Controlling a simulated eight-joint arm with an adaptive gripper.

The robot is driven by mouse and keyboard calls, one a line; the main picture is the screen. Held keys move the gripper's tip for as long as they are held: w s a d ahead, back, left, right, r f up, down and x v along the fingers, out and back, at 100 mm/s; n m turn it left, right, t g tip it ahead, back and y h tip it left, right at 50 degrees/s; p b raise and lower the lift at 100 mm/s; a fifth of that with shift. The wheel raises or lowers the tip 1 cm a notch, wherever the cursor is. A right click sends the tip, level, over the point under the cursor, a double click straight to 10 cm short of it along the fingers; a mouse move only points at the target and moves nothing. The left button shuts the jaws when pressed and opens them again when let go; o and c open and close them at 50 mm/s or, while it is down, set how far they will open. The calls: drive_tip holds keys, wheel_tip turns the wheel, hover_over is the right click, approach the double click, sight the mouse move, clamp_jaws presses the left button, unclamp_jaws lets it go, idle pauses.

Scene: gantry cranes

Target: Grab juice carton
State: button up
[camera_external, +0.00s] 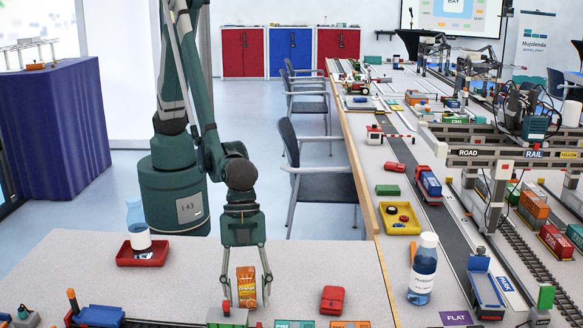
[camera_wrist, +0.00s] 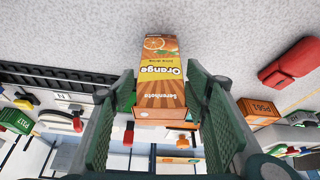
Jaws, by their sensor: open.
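The juice carton (camera_external: 246,287) is orange with an "Orange" label and stands on the grey table near the front. My gripper (camera_external: 246,290) reaches down over it, with one finger to the left of the carton and one to the right. In the wrist view the carton (camera_wrist: 160,78) lies between the green finger pads of my gripper (camera_wrist: 160,115). The pads stand apart, with a gap beside the carton on each side at least near its lower end. The fingertips are at about the height of the carton in the outside view.
A red case (camera_external: 332,299) lies to the right of the carton, and it also shows in the wrist view (camera_wrist: 290,64). A red tray (camera_external: 142,256) with a bottle is at the left. Toy train and crane models line the front edge. A blue bottle (camera_external: 422,270) stands right.

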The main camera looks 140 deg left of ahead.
idle(0.5)
drive_tip(key=c, duration=1.1)
drive_tip(key=shift+r, duration=0.1)
drive_tip(key=shift+r+p, duration=0.9)
drive_tip(key=shift+r, duration=4.05)
